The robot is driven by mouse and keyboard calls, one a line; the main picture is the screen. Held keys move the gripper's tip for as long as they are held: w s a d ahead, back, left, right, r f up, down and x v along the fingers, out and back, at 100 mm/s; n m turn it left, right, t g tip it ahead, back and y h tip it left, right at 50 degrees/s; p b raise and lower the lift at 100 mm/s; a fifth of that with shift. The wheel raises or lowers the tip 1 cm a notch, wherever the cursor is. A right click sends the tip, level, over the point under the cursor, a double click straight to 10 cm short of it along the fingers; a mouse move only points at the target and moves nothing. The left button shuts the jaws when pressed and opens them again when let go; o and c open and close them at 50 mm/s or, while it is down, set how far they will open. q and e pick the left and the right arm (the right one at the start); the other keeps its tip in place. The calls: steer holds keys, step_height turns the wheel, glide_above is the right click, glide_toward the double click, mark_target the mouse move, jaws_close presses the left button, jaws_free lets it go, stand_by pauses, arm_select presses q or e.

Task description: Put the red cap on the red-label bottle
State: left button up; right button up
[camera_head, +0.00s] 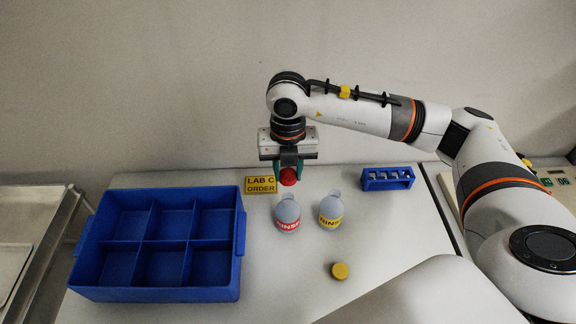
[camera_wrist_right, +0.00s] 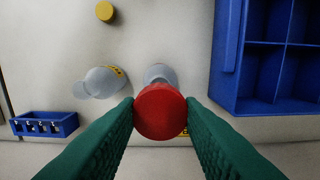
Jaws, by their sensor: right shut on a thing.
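The red cap (camera_head: 288,176) is held between the green fingers of my right gripper (camera_head: 289,172), above the table behind the bottles. In the right wrist view the cap (camera_wrist_right: 160,111) fills the gap between the fingertips (camera_wrist_right: 161,112). The red-label bottle (camera_head: 287,215) stands upright and uncapped on the table, just in front of and below the cap. In the right wrist view the cap covers much of this bottle (camera_wrist_right: 160,73), and its label is hidden. My left gripper is not in view.
A yellow-label bottle (camera_head: 330,211) stands right of the red-label one. A yellow cap (camera_head: 340,271) lies in front. A blue divided crate (camera_head: 160,294) is at left, a small blue rack (camera_head: 387,185) back right. A yellow LAB C sign (camera_head: 260,185) stands behind.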

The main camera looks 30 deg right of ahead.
mark_target(288, 197)
steer(key=shift+f+b, duration=0.8)
steer(key=shift+f, duration=0.6)
steer(key=shift+f+b, duration=1.35)
steer(key=shift+f, duration=0.45)
steer(key=shift+b, duration=0.4)
steer(key=shift+f+b, duration=0.2)
steer(key=shift+b, duration=0.35)
stand_by(0.3)
steer(key=o, duration=1)
steer(key=shift+o, duration=0.6)
steer(key=o, duration=0.4)
steer(key=shift+r, duration=0.1)
